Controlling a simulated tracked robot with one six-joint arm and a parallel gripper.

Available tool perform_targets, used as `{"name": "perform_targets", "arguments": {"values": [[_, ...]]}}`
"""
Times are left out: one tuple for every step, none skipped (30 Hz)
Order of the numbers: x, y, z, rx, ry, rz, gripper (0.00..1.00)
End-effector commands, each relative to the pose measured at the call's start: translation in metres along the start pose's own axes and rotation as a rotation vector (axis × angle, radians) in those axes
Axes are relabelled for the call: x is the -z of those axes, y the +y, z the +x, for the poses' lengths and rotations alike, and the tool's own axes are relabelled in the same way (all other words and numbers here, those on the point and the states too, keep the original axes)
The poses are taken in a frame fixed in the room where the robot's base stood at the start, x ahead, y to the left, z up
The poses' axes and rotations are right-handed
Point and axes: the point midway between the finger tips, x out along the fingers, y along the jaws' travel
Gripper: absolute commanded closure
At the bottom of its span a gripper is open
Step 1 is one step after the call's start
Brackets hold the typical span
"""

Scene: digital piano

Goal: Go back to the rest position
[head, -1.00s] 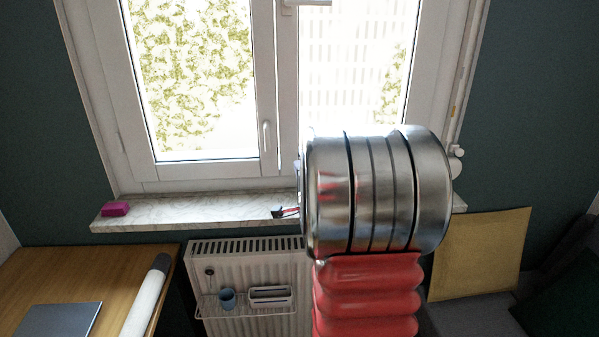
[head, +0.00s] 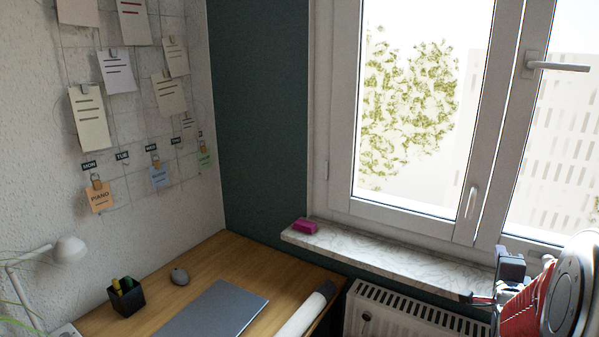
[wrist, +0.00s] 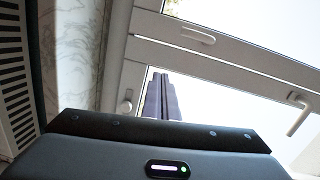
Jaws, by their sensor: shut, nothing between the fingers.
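My gripper (head: 470,298) shows at the right of the head view, in front of the window sill and above the radiator. The rest of the gripper body fills the bottom of that view.
A marble sill (head: 370,255) carries a pink block (head: 305,226). A radiator (head: 410,312) sits below the sill.

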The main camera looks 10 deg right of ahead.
Motion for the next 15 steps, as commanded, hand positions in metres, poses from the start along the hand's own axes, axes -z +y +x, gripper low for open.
{"name": "perform_targets", "arguments": {"values": [[0.0,0.01,0.0,-0.039,0.001,-0.046,1.0],[0.001,0.018,-0.001,-0.069,0.0,-0.081,1.0],[0.001,0.031,-0.003,-0.118,-0.003,-0.132,1.0],[0.001,0.041,-0.005,-0.158,-0.007,-0.171,1.0],[0.001,0.052,-0.007,-0.199,-0.014,-0.212,1.0],[0.001,0.066,-0.012,-0.253,-0.025,-0.263,1.0],[0.002,0.076,-0.016,-0.292,-0.034,-0.301,1.0],[0.002,0.083,-0.02,-0.327,-0.044,-0.336,1.0],[0.002,0.092,-0.027,-0.374,-0.061,-0.385,1.0],[0.001,0.098,-0.032,-0.407,-0.075,-0.419,1.0],[-0.001,0.103,-0.037,-0.437,-0.092,-0.454,1.0],[-0.004,0.109,-0.045,-0.478,-0.118,-0.5,1.0],[-0.007,0.113,-0.051,-0.505,-0.138,-0.534,1.0],[-0.011,0.116,-0.057,-0.531,-0.161,-0.569,1.0],[-0.015,0.12,-0.066,-0.565,-0.194,-0.615,1.0]]}}
